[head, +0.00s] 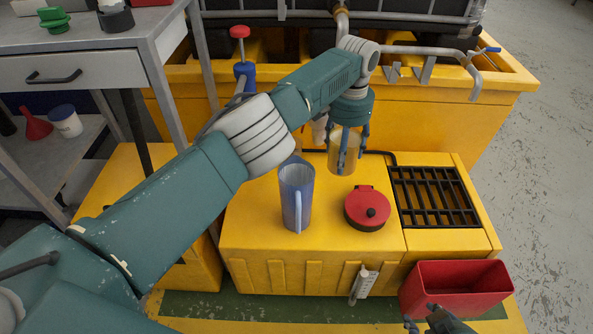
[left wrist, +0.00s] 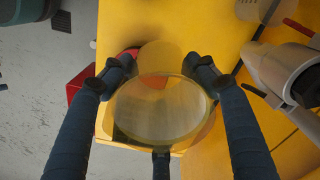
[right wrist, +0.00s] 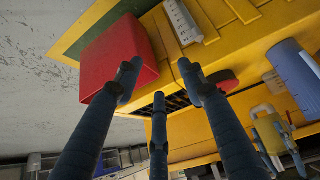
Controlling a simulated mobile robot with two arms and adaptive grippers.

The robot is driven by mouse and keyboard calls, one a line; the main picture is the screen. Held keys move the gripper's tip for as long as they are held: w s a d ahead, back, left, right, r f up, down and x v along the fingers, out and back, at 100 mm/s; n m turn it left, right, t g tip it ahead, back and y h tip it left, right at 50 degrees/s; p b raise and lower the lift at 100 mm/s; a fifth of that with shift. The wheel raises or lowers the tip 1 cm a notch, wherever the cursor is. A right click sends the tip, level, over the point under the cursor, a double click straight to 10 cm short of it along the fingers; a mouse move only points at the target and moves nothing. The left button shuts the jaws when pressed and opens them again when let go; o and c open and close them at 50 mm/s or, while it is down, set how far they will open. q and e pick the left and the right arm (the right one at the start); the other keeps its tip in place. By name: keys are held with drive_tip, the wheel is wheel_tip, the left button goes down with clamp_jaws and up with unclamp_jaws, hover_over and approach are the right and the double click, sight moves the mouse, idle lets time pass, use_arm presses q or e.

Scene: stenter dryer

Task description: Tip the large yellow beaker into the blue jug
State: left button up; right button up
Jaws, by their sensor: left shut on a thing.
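My left gripper (head: 347,150) is shut on the large yellow beaker (head: 343,160), a see-through yellow cup. The beaker looks upright, behind and to the right of the jug, apart from it; its height over the yellow top is hard to judge. In the left wrist view the beaker (left wrist: 165,112) sits between the fingers. The blue jug (head: 297,190) stands upright on the yellow top, its handle facing front. It also shows in the right wrist view (right wrist: 294,68). My right gripper (right wrist: 158,85) is open and empty near the red bin, low in the head view.
A black grate (head: 435,197) is further right. A grey workbench (head: 90,40) stands at the left.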

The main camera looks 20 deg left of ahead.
use_arm(q)
wheel_tip(320, 180, up, 2)
drive_tip(key=shift+r+p, duration=0.2)
drive_tip(key=shift+p, duration=0.9)
use_arm(e)
drive_tip(key=s+d+f+g, duration=0.1)
drive_tip(key=s+d+g, duration=0.15)
drive_tip(key=s, duration=0.45)
use_arm(q)
wheel_tip(320, 180, up, 2)
drive_tip(key=shift+r+p, duration=0.1)
drive_tip(key=shift+p, duration=1)
use_arm(e)
wheel_tip(320, 180, down, 6)
drive_tip(key=w+g, duration=0.1)
drive_tip(key=shift+a+h, duration=0.35)
drive_tip(key=shift+h, duration=0.05)
use_arm(q)
drive_tip(key=shift+r, duration=0.1)
use_arm(e)
drive_tip(key=shift+f, duration=0.1)
